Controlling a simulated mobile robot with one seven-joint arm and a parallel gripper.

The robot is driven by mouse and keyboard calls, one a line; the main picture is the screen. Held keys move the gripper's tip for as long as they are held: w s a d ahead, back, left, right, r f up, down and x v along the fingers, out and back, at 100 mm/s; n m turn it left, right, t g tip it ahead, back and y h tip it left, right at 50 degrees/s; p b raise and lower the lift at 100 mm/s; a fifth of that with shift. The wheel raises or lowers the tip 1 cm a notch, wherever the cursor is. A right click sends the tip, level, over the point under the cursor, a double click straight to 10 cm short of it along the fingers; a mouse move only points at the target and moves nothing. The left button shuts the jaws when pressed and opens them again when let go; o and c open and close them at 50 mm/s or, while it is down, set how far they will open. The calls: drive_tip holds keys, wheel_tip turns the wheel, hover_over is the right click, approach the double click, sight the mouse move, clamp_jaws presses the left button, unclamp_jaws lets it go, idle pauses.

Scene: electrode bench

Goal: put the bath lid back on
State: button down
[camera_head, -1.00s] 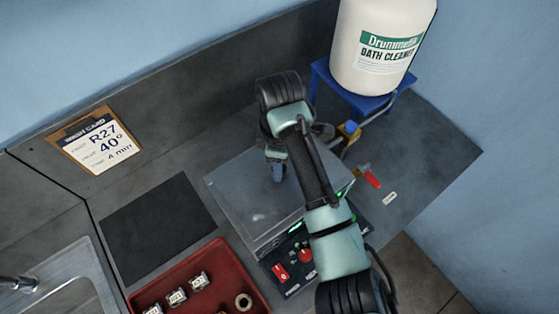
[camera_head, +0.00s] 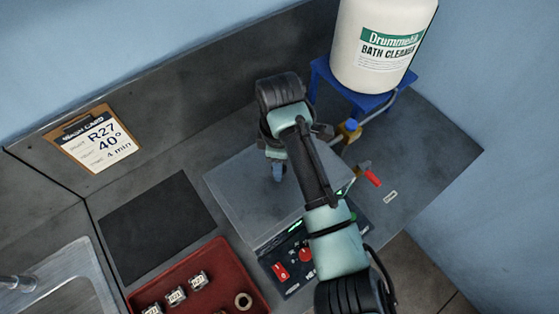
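The bath (camera_head: 262,244) is a square metal box left of my arm, with its control panel (camera_head: 288,272) on the front side. A flat grey surface, which looks like the lid (camera_head: 238,195), covers its top. I cannot tell whether it is fully seated. My gripper (camera_head: 278,178) points down over the middle of this surface, its blue fingertips at or just above it. The arm hides the right part of the top. Whether the fingers hold a handle is too small to see.
A dark mat (camera_head: 158,225) lies bare on the left. A red tray (camera_head: 215,275) with several small parts is at the front. A bath cleaner drum (camera_head: 382,50) stands on a blue stand (camera_head: 352,92), with a red-handled tap (camera_head: 373,178) nearby. A sink (camera_head: 65,285) is front left.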

drive_tip(key=shift+f, duration=0.1)
unclamp_jaws()
idle(0.4)
wheel_tip(320, 180, up, 7)
drive_tip(key=p, duration=0.6)
drive_tip(key=shift+p, duration=0.35)
idle(0.4)
